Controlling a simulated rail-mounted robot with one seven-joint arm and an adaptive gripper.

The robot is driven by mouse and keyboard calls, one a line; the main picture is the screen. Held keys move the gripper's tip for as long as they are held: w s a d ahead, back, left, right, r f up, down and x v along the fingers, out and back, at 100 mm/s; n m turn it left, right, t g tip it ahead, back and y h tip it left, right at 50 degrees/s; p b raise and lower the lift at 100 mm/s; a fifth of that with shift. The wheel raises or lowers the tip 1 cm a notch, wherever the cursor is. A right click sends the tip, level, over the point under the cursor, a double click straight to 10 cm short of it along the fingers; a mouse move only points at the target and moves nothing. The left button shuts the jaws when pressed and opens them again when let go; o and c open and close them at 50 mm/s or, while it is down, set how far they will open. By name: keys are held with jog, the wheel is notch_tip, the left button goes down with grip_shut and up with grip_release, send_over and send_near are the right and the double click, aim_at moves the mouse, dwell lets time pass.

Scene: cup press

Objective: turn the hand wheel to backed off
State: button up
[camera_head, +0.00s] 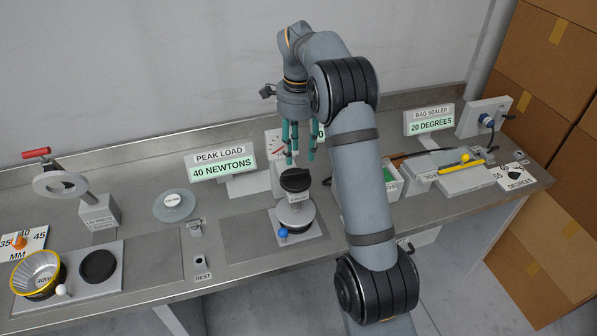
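A pale grey ring-shaped wheel (61,182) sits at the left, on an arm from a grey labelled post (99,212). A red handle (36,153) stands at its far side. I take this ring to be the hand wheel; its turn marking cannot be read. My gripper (300,158) hangs fingers down over the middle of the bench, well to the right of the wheel. Its teal fingers are apart with nothing between them. Below it stands a silver device with a black top (295,181) and a blue ball knob (283,232), apart from the fingertips.
The peak load display (222,170) reads 40 newtons. A yellow-rimmed cup (34,271), a black disc (98,265) and an orange-knobbed MM dial (20,242) are at front left. A round grey plate (174,205) lies mid-bench. The bag sealer (470,176) is right. My arm hides part of the bench.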

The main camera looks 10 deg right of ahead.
aim_at(299, 172)
notch_tip(299, 172, down, 8)
jog(key=shift+r+p, duration=0.15)
jog(key=shift+p, duration=0.25)
jog(key=shift+c, duration=0.7)
jog(key=c, duration=0.8)
grip_shut()
